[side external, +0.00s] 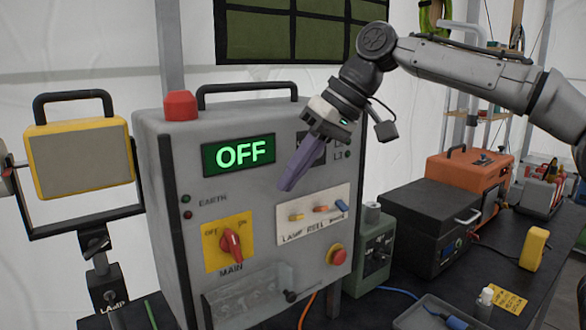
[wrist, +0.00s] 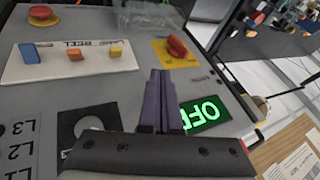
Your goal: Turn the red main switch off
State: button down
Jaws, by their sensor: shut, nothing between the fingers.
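The red main switch (side external: 231,243) is a rotary knob on a yellow plate (side external: 213,259) at the lower left of the grey panel box. Its handle leans up and left, toward the OFF label. The red knob (wrist: 177,46) also shows in the wrist view, beyond and right of my fingertips. The green display (side external: 238,154) above it reads OFF. My gripper (side external: 285,186) has purple fingers, shut and empty. It is apart from the knob, up and right of it in the side view, in front of the panel. The fingers (wrist: 161,75) are closed together in the wrist view.
A white lamp reel plate (side external: 312,224) with small blue and orange switches lies right of the knob. A red push button (side external: 337,256) and a clear cover (side external: 245,296) sit lower down. A yellow lamp (side external: 82,160) stands left; a black case (side external: 432,218) is on the right table.

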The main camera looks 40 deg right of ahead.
aim_at(238, 239)
jog(key=a+f, duration=0.1)
jog(key=f, duration=0.1)
jog(key=w+a+f, duration=0.1)
jog(key=a+f, duration=0.1)
jog(key=w+a+f, duration=0.1)
jog(key=a+f, duration=0.1)
jog(key=shift+a, duration=0.8)
